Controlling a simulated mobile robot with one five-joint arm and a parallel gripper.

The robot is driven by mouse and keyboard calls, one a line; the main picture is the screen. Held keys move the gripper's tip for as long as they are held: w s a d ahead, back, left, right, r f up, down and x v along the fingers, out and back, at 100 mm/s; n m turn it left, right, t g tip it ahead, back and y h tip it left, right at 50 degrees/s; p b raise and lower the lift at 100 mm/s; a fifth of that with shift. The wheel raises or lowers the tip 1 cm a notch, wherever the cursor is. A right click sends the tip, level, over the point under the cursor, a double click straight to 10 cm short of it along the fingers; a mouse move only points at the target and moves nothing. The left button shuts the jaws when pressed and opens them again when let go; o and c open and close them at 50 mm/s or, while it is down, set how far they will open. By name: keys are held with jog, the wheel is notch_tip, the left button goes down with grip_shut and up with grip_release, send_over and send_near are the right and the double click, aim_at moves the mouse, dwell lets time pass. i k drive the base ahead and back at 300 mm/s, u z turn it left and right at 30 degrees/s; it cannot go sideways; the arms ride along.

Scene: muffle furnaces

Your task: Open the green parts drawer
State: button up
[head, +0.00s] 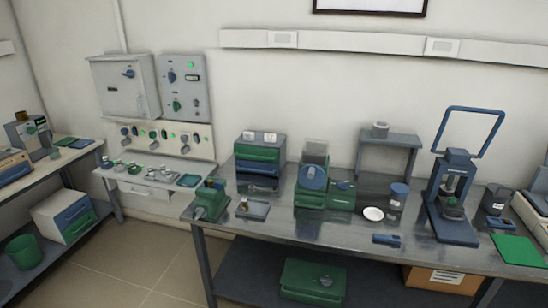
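A small drawer cabinet (262,139) stands at the back left of the long bench, against the wall. It has a green drawer (257,153) above blue drawers (258,168), and the green front looks flush and closed. A second, white cabinet (55,213) sits on the low shelf at the left, with a blue drawer above a green drawer (79,228); both look closed. I cannot tell which green drawer is the parts drawer. My gripper is not in view.
The long bench (340,232) holds a green vise (210,200), a small tray (254,209), a green machine (318,185) and a blue press (452,200). A green box (312,282) lies beneath it. Floor (130,255) is free between the left bench and the long bench.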

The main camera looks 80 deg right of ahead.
aim_at(241, 152)
jog(key=z, duration=0.6)
jog(key=k, duration=0.95)
jog(key=z, duration=0.6)
jog(key=i, duration=1.15)
jog(key=u, duration=0.1)
